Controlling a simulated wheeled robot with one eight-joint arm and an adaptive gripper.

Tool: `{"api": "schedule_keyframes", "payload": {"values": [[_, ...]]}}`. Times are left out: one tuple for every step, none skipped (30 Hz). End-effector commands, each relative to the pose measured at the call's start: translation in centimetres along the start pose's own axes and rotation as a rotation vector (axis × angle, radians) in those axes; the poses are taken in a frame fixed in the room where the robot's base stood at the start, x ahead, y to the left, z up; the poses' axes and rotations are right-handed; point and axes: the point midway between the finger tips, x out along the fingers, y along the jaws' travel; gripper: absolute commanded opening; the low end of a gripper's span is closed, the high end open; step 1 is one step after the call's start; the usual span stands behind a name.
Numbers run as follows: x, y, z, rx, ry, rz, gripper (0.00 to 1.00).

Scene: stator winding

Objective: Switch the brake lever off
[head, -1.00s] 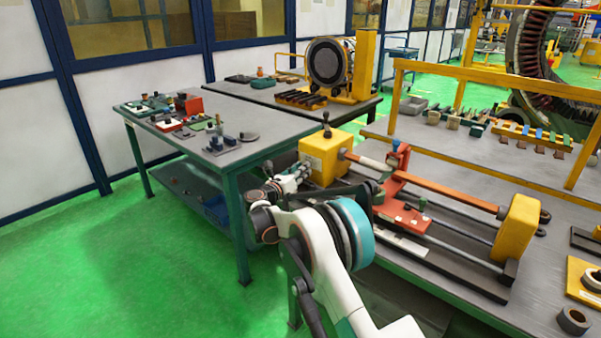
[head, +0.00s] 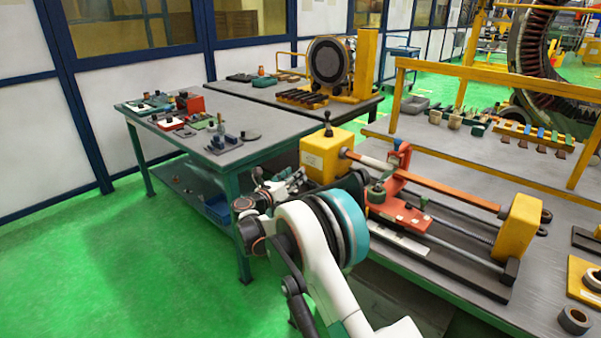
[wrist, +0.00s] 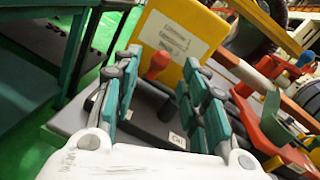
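A lever with a red knob (wrist: 157,65) stands in front of the yellow headstock block (wrist: 170,40) in the wrist view. It rises from a dark base and its lower part is dark. I take it for the brake lever. My gripper (wrist: 165,95) is open, with one finger left and one right of the lever in the picture. I cannot tell how far the knob is beyond the fingertips. In the head view my gripper (head: 285,185) is small, by the near left side of the yellow block (head: 325,155); the red knob is not clear there.
A black-knobbed lever (head: 327,125) tops the yellow block. The red carriage (head: 400,210) and orange bar (head: 450,185) lie to the right. A small white label (wrist: 177,141) sits on the dark base. A table with parts (head: 260,145) stands behind on the left.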

Motion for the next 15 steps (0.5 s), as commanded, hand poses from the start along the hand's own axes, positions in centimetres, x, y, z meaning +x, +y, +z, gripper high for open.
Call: {"api": "schedule_keyframes", "payload": {"values": [[-1.1,0.1,0.0,0.0,-0.001,0.002,0.4],[-1.7,0.1,0.0,0.0,-0.001,0.002,0.4],[-2.5,0.1,0.0,0.0,-0.001,0.002,0.4],[-3.0,0.1,0.0,0.0,0.0,0.002,0.4],[-3.5,0.0,0.0,0.0,0.0,0.001,0.4],[-4.0,0.0,0.0,0.0,0.0,0.001,0.4],[-4.4,0.0,0.0,0.0,0.0,0.001,0.4],[-4.8,0.0,0.0,0.0,0.0,0.001,0.4],[-5.2,0.0,0.0,0.0,0.0,0.0,0.4],[-5.5,0.0,0.0,0.0,0.0,0.0,0.4],[-5.7,0.0,0.0,0.0,0.0,-0.001,0.4],[-5.8,0.0,0.0,0.0,0.0,-0.001,0.4],[-6.0,0.0,0.0,0.0,0.0,-0.001,0.4],[-6.0,0.0,0.0,0.0,0.0,-0.001,0.4],[-6.1,0.0,0.0,0.0,0.001,-0.001,0.4]]}}
